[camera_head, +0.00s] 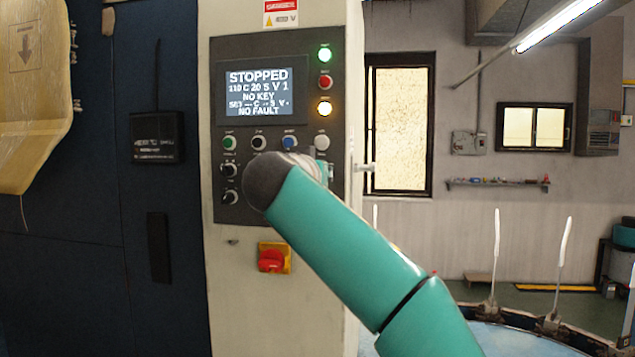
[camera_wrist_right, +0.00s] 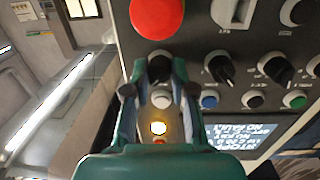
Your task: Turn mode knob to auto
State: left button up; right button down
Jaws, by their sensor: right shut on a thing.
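The control panel (camera_head: 218,100) fills the front of the cream cabinet. My right arm (camera_head: 350,235) reaches across its lower right part and hides several controls. In the right wrist view the panel is upside down. There my right gripper (camera_wrist_right: 160,72) is shut on a black rotary knob (camera_wrist_right: 160,66), the one in line with the white button. Two more black knobs (camera_wrist_right: 220,68) (camera_wrist_right: 276,68) show beside it in the same row. Knob labels are too small to read, so I cannot tell which position it points to. My left gripper is in neither view.
The screen (camera_head: 259,92) reads STOPPED, NO KEY, NO FAULT. A large red button (camera_wrist_right: 158,16) is close to the fingers, with a key switch (camera_wrist_right: 232,12) beside it. A red switch on yellow (camera_head: 272,259) sits below the panel. Green (camera_head: 324,54) and amber (camera_head: 324,108) lamps are lit.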

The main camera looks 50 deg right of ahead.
jog(key=shift+w+f, duration=0.1)
jog(key=shift+f, duration=0.05)
dwell(0.3)
jog(key=c, duration=1)
grip_release()
jog(key=shift+o, duration=0.2)
jog(key=shift+a, duration=0.1)
jog(key=v, duration=1.1)
jog(key=shift+s+a, duration=0.25)
jog(key=shift+a, duration=0.1)
